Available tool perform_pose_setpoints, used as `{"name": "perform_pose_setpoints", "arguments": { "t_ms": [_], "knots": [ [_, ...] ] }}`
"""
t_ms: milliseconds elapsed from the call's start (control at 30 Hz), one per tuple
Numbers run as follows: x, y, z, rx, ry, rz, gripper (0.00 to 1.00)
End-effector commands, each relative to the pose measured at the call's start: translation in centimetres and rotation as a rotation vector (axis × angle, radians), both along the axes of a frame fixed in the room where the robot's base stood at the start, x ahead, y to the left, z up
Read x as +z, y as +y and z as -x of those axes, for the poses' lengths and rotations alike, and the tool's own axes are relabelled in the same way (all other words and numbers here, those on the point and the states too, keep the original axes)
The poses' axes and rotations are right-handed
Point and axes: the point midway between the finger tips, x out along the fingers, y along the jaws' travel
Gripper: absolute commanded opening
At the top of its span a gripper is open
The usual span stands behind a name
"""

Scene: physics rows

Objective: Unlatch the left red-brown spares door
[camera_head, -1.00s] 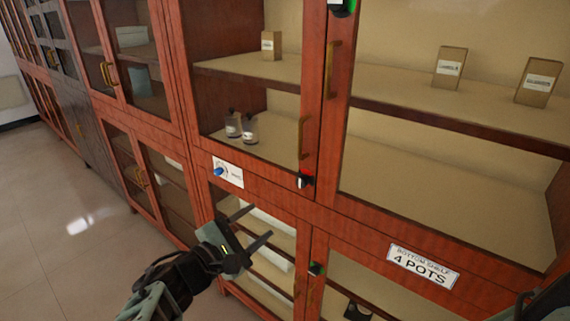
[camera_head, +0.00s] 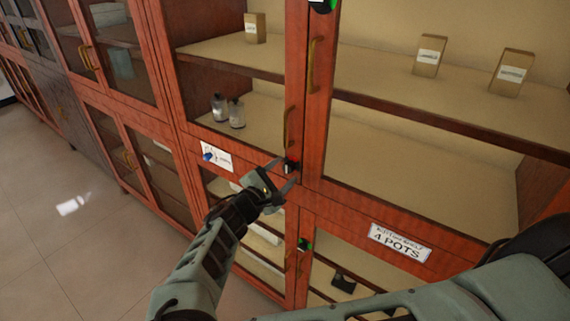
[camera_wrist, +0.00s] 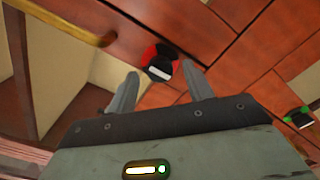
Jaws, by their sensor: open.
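The left red-brown door (camera_head: 297,85) is a glazed cabinet door and stands shut. Its brass handle (camera_head: 287,127) is upright near its right edge. Below the handle sits a latch knob (camera_head: 291,166), black with red; in the wrist view the red and black knob (camera_wrist: 160,62) carries a white bar. My gripper (camera_head: 281,173) is open at the knob. In the wrist view its two fingertips (camera_wrist: 158,80) lie on either side of the knob's lower part, and nothing is gripped. Whether they touch the knob I cannot tell.
A green-marked latch (camera_head: 304,244) is on the lower door, and another green one (camera_head: 322,4) is at the top. A sign reading "4 POTS" (camera_head: 400,242) and a pictured label (camera_head: 216,156) are on the frame. Open floor (camera_head: 60,220) lies left.

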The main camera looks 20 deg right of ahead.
Motion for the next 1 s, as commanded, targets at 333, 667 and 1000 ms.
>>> {"name": "perform_pose_setpoints", "arguments": {
  "t_ms": [333, 667, 1000],
  "knots": [
    [-0.02, -1.29, -0.96, 0.001, 0.0, -0.001, 0.51],
    [-0.03, -1.28, -0.93, 0.0, 0.0, 0.0, 0.06],
    [-0.07, -1.3, -0.91, 0.0, 0.031, 0.021, 0.07]
  ]
}}
